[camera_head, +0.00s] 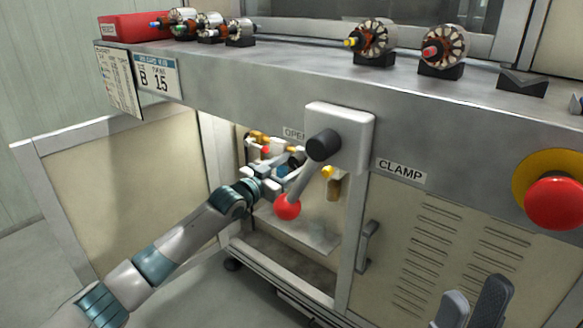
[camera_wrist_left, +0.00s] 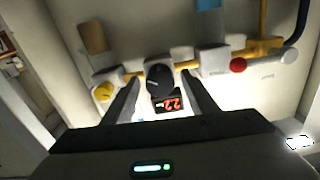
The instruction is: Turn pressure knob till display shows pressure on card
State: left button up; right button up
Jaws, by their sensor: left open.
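In the left wrist view, the black pressure knob (camera_wrist_left: 159,79) sits on a pipe unit, with a white pointer line on its face. Just below it, a small dark display (camera_wrist_left: 168,101) shows tilted red digits, apparently 2.2. My left gripper (camera_wrist_left: 157,84) is open, its fingers on either side of the knob; contact is unclear. In the head view, my left gripper (camera_head: 268,180) reaches into the open cabinet. Cards (camera_head: 158,77) hang at the bench's left end; one reads B 15, but no pressure is legible. My right gripper (camera_head: 474,305) shows at the bottom right, its opening unclear.
A clamp lever with a red ball (camera_head: 288,207) hangs in front of the cabinet opening, close to my left gripper. The cabinet door (camera_head: 125,185) stands open at left. A red emergency button (camera_head: 555,203) is at right. Armatures (camera_head: 443,47) stand on the bench.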

pick_arm(q)
jog(key=shift+c, duration=0.4)
jog(key=c, duration=1)
jog(key=shift+p, duration=0.35)
